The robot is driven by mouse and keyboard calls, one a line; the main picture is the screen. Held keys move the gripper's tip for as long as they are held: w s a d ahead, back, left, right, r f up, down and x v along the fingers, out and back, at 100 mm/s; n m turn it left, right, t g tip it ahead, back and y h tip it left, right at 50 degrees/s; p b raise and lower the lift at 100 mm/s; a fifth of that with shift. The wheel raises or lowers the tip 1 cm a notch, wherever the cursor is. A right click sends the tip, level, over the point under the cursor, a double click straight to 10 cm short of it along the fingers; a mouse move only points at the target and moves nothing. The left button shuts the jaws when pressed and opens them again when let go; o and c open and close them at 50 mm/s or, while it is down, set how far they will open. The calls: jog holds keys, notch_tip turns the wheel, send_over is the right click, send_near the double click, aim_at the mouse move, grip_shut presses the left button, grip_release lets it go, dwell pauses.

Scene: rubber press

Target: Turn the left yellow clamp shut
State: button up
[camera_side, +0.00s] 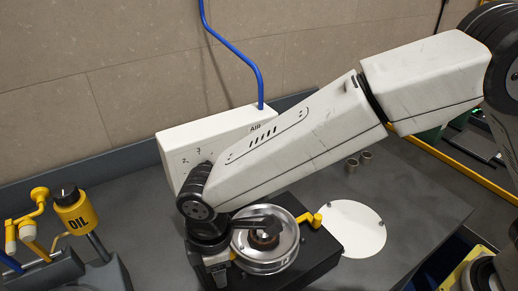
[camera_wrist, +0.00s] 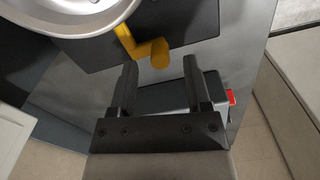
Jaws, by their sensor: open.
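A yellow clamp (camera_wrist: 135,45) sits on the dark base plate beside the round silver press (camera_wrist: 60,25) in the wrist view. Its rounded end lies just beyond the gap between my fingertips, apart from them. My gripper (camera_wrist: 160,70) is open with nothing between its fingers. In the side view my gripper (camera_side: 222,278) is at the left front of the press (camera_side: 266,250); it and my wrist hide most of this clamp, with only a sliver of yellow showing. The other yellow clamp (camera_side: 309,218) sticks out on the right side of the press.
A black handle (camera_side: 258,222) lies across the top of the press. A white box (camera_side: 190,145) stands behind, and a white disc (camera_side: 350,228) lies at right. A yellow oil can (camera_side: 77,212) and yellow-tipped fittings (camera_side: 28,230) stand at left. A red part (camera_wrist: 231,97) is right of my fingers.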

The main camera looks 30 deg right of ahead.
jog(key=shift+r, duration=3.1)
jog(key=w+d+f+m, duration=0.1)
jog(key=w+d+m, duration=0.3)
jog(key=d, duration=0.6)
jog(key=s+d+f+m+t, duration=0.1)
jog(key=d+m, duration=0.3)
jog(key=d, duration=0.5)
jog(key=s+d+f+m, duration=0.2)
jog(key=s+d+m, duration=0.1)
jog(key=d, duration=0.5)
jog(key=s+d+f+m+t, duration=0.1)
jog(key=s+d+m, duration=0.2)
jog(key=d, duration=0.6)
jog(key=shift+s+d+f+m+t, duration=0.2)
jog(key=shift+s+d+m+t, duration=0.15)
jog(key=shift+m, duration=0.45)
